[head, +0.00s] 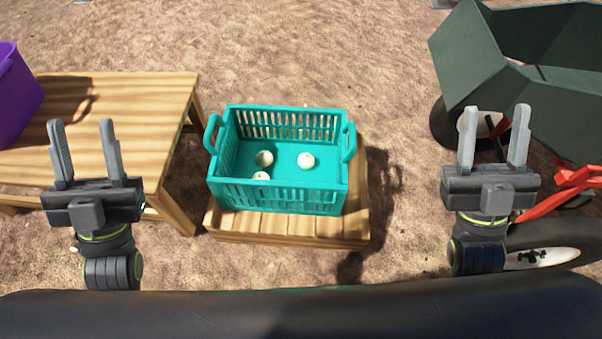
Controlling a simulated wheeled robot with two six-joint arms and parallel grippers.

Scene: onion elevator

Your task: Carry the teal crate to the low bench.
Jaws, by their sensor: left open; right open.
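The teal crate (282,197) stands upright on a low wooden bench (290,230) in the middle of the head view. It has slotted walls and a loop handle on its left and right sides. Three pale round onions (306,161) lie on its floor. My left gripper (84,150) is open and empty, left of the crate and over the wooden table's front part. My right gripper (494,135) is open and empty, well to the right of the crate. Neither gripper touches the crate or its handles.
A taller wooden table (150,95) stands at the left with a purple bin (15,100) on it. A dark green angular hopper (465,60) stands at the upper right, with red parts (565,190) below it. Bare sandy ground (310,50) lies behind the crate.

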